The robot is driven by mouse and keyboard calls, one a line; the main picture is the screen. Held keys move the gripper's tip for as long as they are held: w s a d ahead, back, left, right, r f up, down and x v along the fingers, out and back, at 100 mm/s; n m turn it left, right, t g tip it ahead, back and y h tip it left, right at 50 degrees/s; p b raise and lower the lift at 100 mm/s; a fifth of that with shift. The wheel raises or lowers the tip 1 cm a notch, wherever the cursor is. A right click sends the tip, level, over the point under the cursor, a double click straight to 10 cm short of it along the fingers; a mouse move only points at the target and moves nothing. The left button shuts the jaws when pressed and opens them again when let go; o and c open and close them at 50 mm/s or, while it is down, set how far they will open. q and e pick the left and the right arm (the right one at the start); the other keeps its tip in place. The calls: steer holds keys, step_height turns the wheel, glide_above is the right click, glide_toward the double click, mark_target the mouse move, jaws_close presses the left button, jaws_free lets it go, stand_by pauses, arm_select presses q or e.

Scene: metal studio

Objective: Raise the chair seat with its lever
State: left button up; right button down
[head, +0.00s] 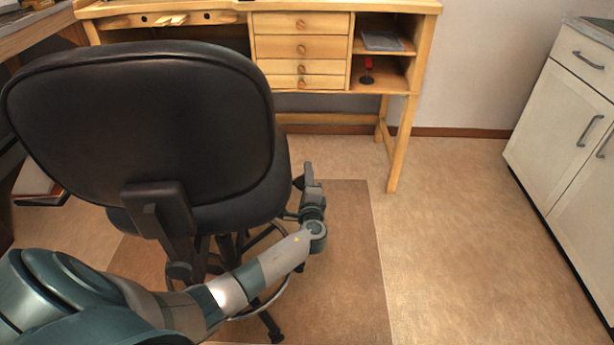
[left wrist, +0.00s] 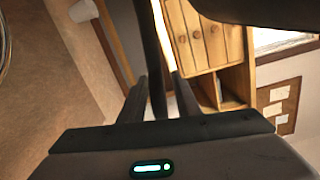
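The black office chair (head: 150,120) stands with its back toward me, its seat (head: 245,212) partly hidden behind the backrest. The seat's dark underside edge also shows in the left wrist view (left wrist: 262,12). My left gripper (head: 308,172) is just right of the seat's right edge. In the left wrist view its two fingers (left wrist: 160,95) are apart. A dark rod, which looks like the lever (left wrist: 150,50), runs down between them, with a gap visible on its right. I cannot tell whether it touches a finger. The lever is not clear in the head view. My right gripper is out of view.
A wooden workbench (head: 302,22) with drawers stands behind the chair. White cabinets (head: 565,120) line the right side. The chair stands on a brown mat (head: 350,270). The floor between mat and cabinets is clear.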

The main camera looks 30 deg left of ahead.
arm_select(q)
steer(key=shift+c, duration=0.6)
jaws_close()
steer(key=shift+r+n, duration=0.8)
steer(key=shift+r, duration=0.95)
steer(key=shift+o, duration=0.6)
jaws_free()
